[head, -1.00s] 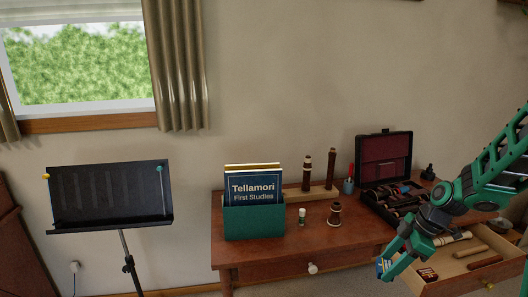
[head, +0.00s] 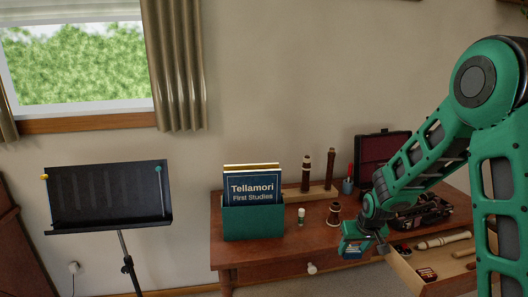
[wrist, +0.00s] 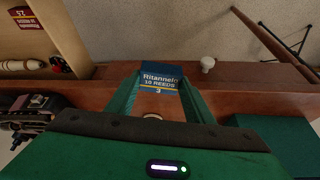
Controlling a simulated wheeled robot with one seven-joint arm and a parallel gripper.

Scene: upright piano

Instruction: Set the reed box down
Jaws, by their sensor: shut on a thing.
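The reed box (wrist: 160,80) is blue and white with a yellow stripe, and its label reads "10 REEDS". My gripper (wrist: 158,92) is shut on it, with one green finger on each side. In the head view the box (head: 351,250) shows low under my gripper (head: 362,240), near the front edge of the wooden desk (head: 285,245). Whether the box touches the desk cannot be told.
A green holder (head: 253,222) with books, a small white-capped tube (head: 301,217) and a dark wooden bell (head: 334,214) stand on the desk. Bare desktop lies between them and the front edge.

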